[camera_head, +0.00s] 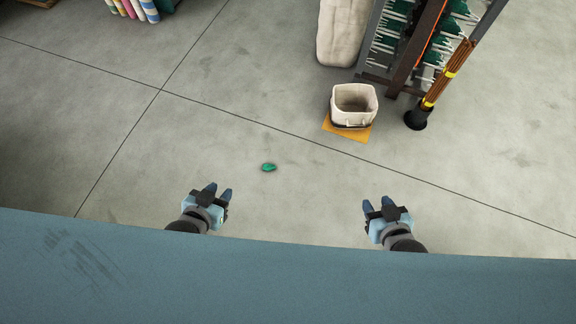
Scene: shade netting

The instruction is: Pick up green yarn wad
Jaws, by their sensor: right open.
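The green yarn wad (269,167) is a small flat lump that lies by itself on the grey concrete floor, near the middle of the head view. My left gripper (217,190) is below and left of the wad in the picture, apart from it. Its two blue fingers show a gap between them, and nothing shows in it. My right gripper (376,204) is farther from the wad, below and right of it. It is open and empty.
A white bin (354,104) stands on a yellow mat (347,133) beyond the wad. A rack (411,50) with green bundles, a pole with a black foot (416,119) and a pale sack (342,32) stand behind. Colored rolls (133,9) are at top left. Floor around the wad is clear.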

